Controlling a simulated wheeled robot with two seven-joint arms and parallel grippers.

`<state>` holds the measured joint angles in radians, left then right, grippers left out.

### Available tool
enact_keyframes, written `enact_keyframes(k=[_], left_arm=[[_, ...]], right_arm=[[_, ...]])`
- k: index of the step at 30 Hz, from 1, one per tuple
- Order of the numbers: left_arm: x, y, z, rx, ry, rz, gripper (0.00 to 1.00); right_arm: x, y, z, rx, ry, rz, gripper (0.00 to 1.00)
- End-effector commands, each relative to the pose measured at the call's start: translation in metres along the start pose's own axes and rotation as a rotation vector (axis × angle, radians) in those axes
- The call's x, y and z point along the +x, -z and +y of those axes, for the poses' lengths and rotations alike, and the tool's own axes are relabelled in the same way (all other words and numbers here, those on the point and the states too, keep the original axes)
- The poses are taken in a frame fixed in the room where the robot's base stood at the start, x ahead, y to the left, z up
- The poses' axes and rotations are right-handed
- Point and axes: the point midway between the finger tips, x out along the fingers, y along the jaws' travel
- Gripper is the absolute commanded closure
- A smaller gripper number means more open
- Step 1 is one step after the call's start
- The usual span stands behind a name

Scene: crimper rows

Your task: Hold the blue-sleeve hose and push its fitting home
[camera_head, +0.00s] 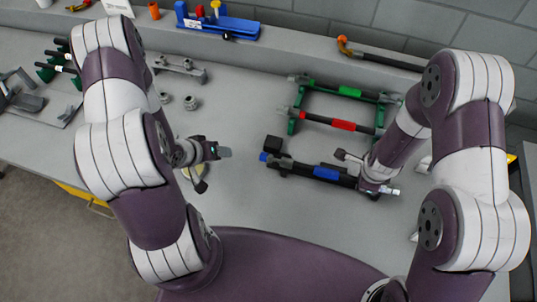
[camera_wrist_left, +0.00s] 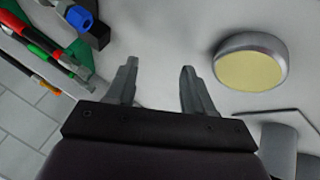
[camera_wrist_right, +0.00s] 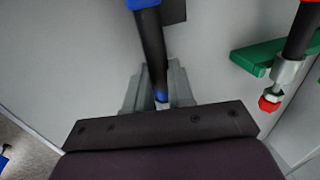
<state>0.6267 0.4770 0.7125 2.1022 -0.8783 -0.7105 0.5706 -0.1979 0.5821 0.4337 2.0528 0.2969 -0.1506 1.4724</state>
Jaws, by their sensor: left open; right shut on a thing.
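The blue-sleeve hose lies on the bench in the head view, black with a blue sleeve (camera_head: 327,173) around its middle. Its blue fitting (camera_head: 264,157) is at the left end, beside a dark block (camera_head: 273,143); I cannot tell how far it is seated. My right gripper (camera_head: 374,186) is shut on the hose near its right end; the right wrist view shows the black hose (camera_wrist_right: 151,45) running between the fingers. My left gripper (camera_head: 224,152) is open and empty, left of the fitting and apart from it. The left wrist view shows the blue fitting (camera_wrist_left: 81,18) beyond its fingers.
A red-sleeve hose (camera_head: 342,125) and a green-sleeve hose (camera_head: 350,90) lie behind on green supports. A round pale-yellow-topped thing (camera_wrist_left: 248,68) is near my left gripper. Metal nuts (camera_head: 190,103) and a blue tool (camera_head: 225,25) lie farther back. Bench between the left gripper and fitting is clear.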

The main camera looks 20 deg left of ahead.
Motion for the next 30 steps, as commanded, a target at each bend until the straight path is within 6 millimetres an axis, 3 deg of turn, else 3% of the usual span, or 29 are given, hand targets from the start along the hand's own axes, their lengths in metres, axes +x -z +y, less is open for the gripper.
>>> enact_keyframes(k=[1, 4, 6, 10, 17, 30], left_arm=[[0.008, -0.024, 0.001, -0.13, -0.127, 0.037, 0.47], [0.007, -0.055, 0.023, -0.412, -0.408, 0.135, 0.47], [0.001, -0.069, 0.036, -0.591, -0.544, 0.191, 0.47], [-0.008, -0.082, 0.05, -0.79, -0.674, 0.251, 0.47], [-0.001, -0.079, 0.06, -0.854, -0.718, 0.262, 0.47], [0.057, -0.04, 0.099, -0.845, -0.719, 0.267, 0.47]], right_arm=[[0.001, -0.001, -0.001, -0.001, 0.003, -0.001, 1.0], [0.001, -0.001, -0.001, -0.001, 0.003, -0.001, 1.0], [0.001, -0.001, -0.001, -0.001, 0.003, -0.001, 1.0], [0.0, -0.001, -0.001, -0.001, 0.002, -0.001, 1.0], [0.0, -0.001, -0.001, -0.001, 0.002, 0.0, 1.0], [0.0, -0.001, -0.001, -0.001, 0.003, -0.001, 1.0]])
